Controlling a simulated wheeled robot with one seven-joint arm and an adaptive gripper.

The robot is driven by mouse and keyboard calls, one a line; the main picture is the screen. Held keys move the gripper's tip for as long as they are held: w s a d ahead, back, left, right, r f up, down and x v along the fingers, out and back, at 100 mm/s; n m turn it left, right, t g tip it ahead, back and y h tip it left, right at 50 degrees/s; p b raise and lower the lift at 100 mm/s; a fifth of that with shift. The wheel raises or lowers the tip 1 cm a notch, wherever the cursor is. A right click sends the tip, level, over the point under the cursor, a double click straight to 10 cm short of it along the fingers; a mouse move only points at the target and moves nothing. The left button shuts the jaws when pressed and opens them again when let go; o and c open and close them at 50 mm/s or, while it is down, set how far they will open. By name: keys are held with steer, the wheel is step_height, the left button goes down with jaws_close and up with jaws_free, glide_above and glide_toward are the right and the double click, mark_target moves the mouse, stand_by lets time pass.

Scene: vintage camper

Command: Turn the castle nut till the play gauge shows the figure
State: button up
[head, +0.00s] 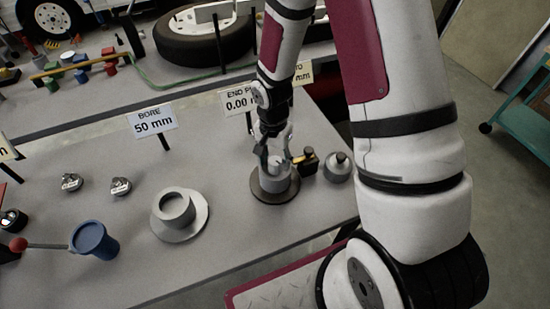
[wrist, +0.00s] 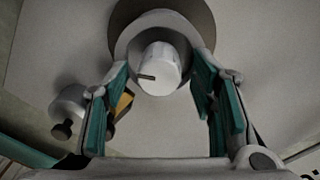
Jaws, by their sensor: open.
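My gripper (head: 277,150) points down over a grey hub (head: 275,179) on a dark round base (head: 258,192). In the wrist view my gripper (wrist: 160,78) is open, with teal-padded fingers either side of a pale round piece (wrist: 165,60), apparently the castle nut, with a dark slot or pin on its face. Contact with the fingers cannot be told. A sign behind (head: 237,102) reads "END P…" and "0.00"; my arm hides its right part. A small black and yellow block (head: 307,162), possibly the gauge, stands right of the hub; no reading shows.
A grey knobbed weight (head: 338,168) stands close right of the block. Left are a flanged grey ring (head: 174,208), a "BORE 50 mm" sign (head: 152,120), a blue cup (head: 95,240) and small metal parts (head: 120,186). A tyre (head: 205,35) lies on the bench behind.

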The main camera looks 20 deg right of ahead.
steer(key=c, duration=1.2)
steer(key=shift+o, duration=0.2)
steer(key=shift+n, duration=0.4)
steer(key=n, duration=0.4)
steer(key=shift+p, duration=0.3)
steer(key=n, duration=0.4)
steer(key=shift+n, duration=0.3)
steer(key=n+p, duration=0.1)
steer(key=n, duration=0.3)
steer(key=shift+a+n, duration=0.1)
steer(key=shift+n, duration=2)
